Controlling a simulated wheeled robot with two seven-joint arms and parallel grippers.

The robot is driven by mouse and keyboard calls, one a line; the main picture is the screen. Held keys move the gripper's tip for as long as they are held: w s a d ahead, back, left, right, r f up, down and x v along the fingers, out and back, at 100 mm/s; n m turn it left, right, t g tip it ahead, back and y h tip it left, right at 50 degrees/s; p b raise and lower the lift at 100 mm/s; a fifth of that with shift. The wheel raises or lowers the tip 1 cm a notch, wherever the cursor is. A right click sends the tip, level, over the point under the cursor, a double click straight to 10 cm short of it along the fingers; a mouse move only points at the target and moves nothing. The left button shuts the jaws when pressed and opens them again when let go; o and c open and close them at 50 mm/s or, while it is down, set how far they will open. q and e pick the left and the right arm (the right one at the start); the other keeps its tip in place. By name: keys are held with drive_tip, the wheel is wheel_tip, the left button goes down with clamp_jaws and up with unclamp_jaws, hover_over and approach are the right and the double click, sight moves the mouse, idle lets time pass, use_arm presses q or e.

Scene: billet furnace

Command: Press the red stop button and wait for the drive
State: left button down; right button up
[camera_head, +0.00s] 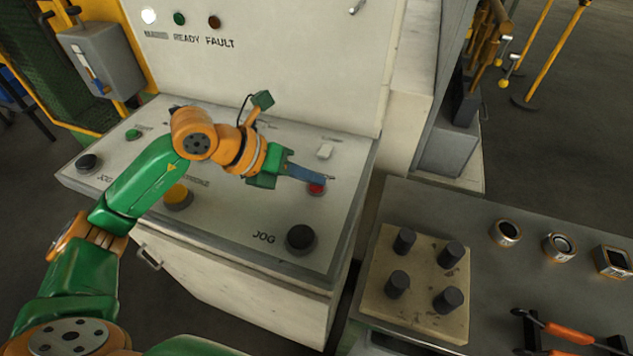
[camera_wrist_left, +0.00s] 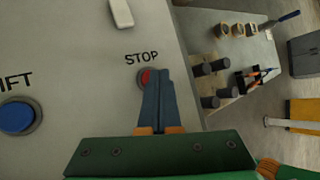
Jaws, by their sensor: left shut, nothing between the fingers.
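The red stop button (camera_head: 316,189) sits on the sloped grey control desk (camera_head: 215,240), towards its right edge. In the left wrist view the red button (camera_wrist_left: 145,78) is under the word STOP, partly hidden by the fingers. My left gripper (camera_head: 323,179) is shut and empty, its blue fingertips right over the button. In the left wrist view the fingertips (camera_wrist_left: 156,72) overlap the button's right side; I cannot tell whether they touch it. On the upright panel, a white lamp (camera_head: 149,16) glows, while the READY lamp (camera_head: 180,18) and FAULT lamp (camera_head: 214,21) look dark. My right gripper is not in view.
A black JOG knob (camera_head: 300,237), a yellow button (camera_head: 178,196) and a white switch (camera_head: 325,151) are on the desk near my arm. A blue button (camera_wrist_left: 17,116) shows in the wrist view. At right stands a bench (camera_head: 490,240) with a pegged block (camera_head: 378,300).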

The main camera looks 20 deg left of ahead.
sight(311, 189)
use_arm(q)
drive_tip(key=shift+r+p, duration=0.7)
drive_tip(key=shift+r, duration=0.1)
drive_tip(key=shift+r+p, duration=2)
drive_tip(key=shift+r, duration=0.5)
